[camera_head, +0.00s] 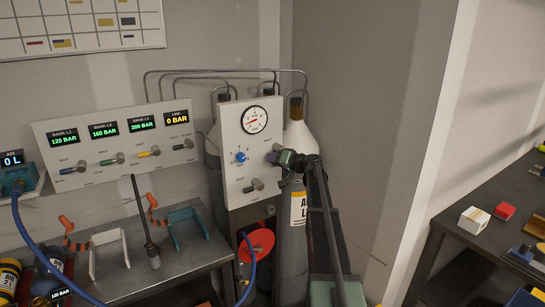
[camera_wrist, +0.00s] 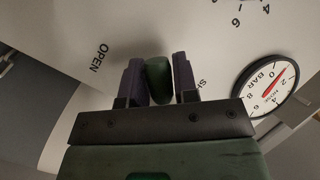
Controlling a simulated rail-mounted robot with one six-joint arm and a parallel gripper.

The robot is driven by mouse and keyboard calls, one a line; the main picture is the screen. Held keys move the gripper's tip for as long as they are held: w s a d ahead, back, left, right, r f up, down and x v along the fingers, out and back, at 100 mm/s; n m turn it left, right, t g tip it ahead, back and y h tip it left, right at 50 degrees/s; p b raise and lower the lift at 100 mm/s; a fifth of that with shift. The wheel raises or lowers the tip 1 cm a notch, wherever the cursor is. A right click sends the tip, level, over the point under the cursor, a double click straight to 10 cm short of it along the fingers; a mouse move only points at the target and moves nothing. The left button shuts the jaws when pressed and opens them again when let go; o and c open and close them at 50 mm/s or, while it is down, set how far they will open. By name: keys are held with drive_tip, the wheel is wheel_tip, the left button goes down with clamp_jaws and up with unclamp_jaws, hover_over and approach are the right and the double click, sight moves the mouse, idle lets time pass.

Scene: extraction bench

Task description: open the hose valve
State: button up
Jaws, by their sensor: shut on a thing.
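My gripper (camera_wrist: 159,82) has two dark purple fingers, one on each side of a green handle (camera_wrist: 158,72) on a pale panel. The handle sits between the words "OPEN" (camera_wrist: 98,58) and a partly hidden word starting "SH" (camera_wrist: 202,85). I take this handle to be the hose valve. In the head view my gripper (camera_head: 276,158) is at the right edge of the white gauge panel (camera_head: 238,190), below the round gauge. There the handle is hidden behind the gripper and wrist.
A round gauge (camera_wrist: 266,87) is close on the right in the wrist view. A blue knob (camera_head: 241,157) and a grey lever (camera_head: 256,184) are on the same panel. A white-topped cylinder (camera_head: 301,138) stands behind my arm. A bank panel (camera_head: 117,150) with several valves is left.

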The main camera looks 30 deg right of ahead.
drive_tip(key=n+h, duration=0.1)
drive_tip(key=d+n+g+p, duration=0.1)
drive_tip(key=n, duration=0.1)
drive_tip(key=shift+d+f+h, duration=0.3)
drive_tip(key=shift+f+h, duration=0.1)
drive_tip(key=shift+d+f+n+h+p, duration=0.15)
drive_tip(key=shift+d+n+h+p, duration=0.35)
drive_tip(key=shift+n, duration=0.3)
drive_tip(key=shift+d+f+n+h+p, duration=0.1)
drive_tip(key=shift+d+n+h+p, duration=0.2)
drive_tip(key=shift+n+h, duration=0.4)
drive_tip(key=shift+g, duration=0.3)
drive_tip(key=o, duration=0.9)
drive_tip(key=shift+d, duration=0.1)
drive_tip(key=p+v, duration=0.4)
drive_tip(key=v, duration=0.6)
drive_tip(key=shift+s+d+r, duration=0.1)
drive_tip(key=shift+s, duration=0.25)
